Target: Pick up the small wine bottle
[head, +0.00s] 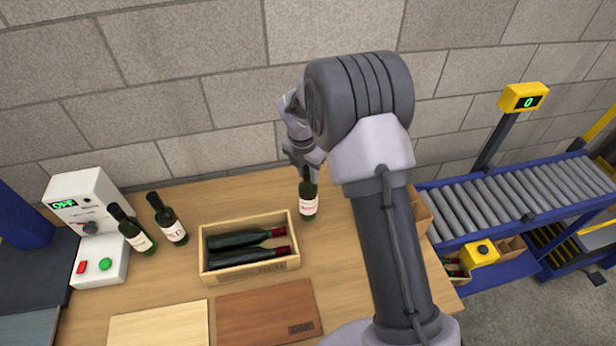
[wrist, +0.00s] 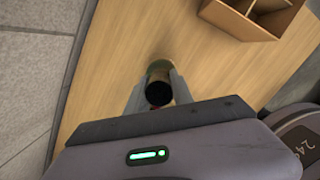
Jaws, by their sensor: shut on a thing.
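A small dark wine bottle (head: 308,199) with a white label is upright at the back of the wooden table, right of the crate. My gripper (head: 307,168) is above it, with its jaws around the bottle's top. In the wrist view my gripper (wrist: 158,94) is shut on the bottle (wrist: 158,92), which shows end-on as a dark round top between the two fingers. I cannot tell whether the bottle's base touches the table.
Left of it, a wooden crate (head: 204,262) holds two lying bottles. Two more bottles (head: 168,220) (head: 132,230) stand by a white control box (head: 88,205). Lids or boards (head: 268,312) lie in front. A divided box (wrist: 238,25) is nearby. A roller conveyor (head: 500,205) stands right.

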